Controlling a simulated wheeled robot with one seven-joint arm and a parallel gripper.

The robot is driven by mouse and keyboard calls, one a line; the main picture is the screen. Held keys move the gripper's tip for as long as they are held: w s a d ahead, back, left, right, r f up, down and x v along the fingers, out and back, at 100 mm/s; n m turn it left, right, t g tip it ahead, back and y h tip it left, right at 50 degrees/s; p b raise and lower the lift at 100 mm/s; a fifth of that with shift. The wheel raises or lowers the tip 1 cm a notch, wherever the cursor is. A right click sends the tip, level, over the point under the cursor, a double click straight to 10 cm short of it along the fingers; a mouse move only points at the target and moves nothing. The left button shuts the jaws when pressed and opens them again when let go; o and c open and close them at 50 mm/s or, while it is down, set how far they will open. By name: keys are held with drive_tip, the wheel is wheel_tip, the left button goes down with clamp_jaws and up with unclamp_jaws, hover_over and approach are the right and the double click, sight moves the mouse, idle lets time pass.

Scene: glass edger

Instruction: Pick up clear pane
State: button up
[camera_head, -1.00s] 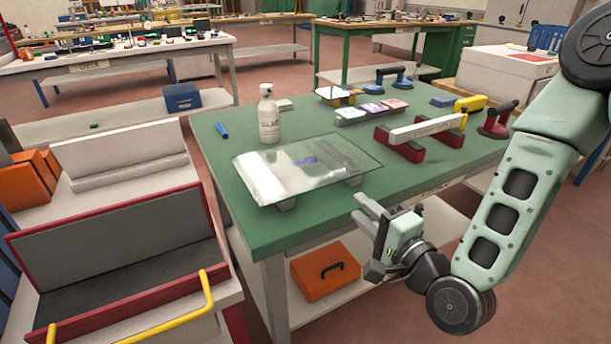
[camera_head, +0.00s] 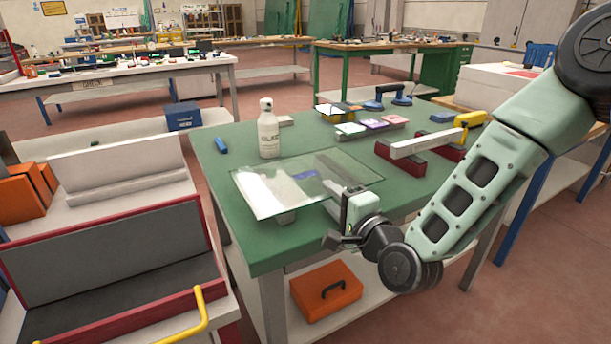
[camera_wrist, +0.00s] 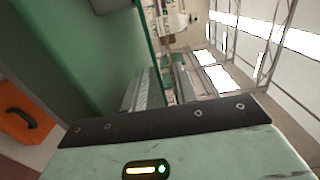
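The clear pane (camera_head: 275,191) lies flat, raised slightly above the green table on small pale supports (camera_head: 283,217). My gripper (camera_head: 337,198) is at the pane's near edge, toward its right corner. In the wrist view its two fingers (camera_wrist: 160,88) stand apart. A thin green line that looks like the pane's edge (camera_wrist: 148,48) runs down to the gap between them. The gripper looks open. I cannot tell whether either finger touches the glass.
Red blocks with a pale bar (camera_head: 425,138) are to the right. An orange toolbox (camera_head: 326,290) sits on the shelf below. A padded red-edged rack (camera_head: 110,265) stands left.

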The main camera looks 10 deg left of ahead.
drive_tip(key=shift+w+a, duration=0.2)
drive_tip(key=shift+w, duration=0.05)
clamp_jaws()
idle(1.3)
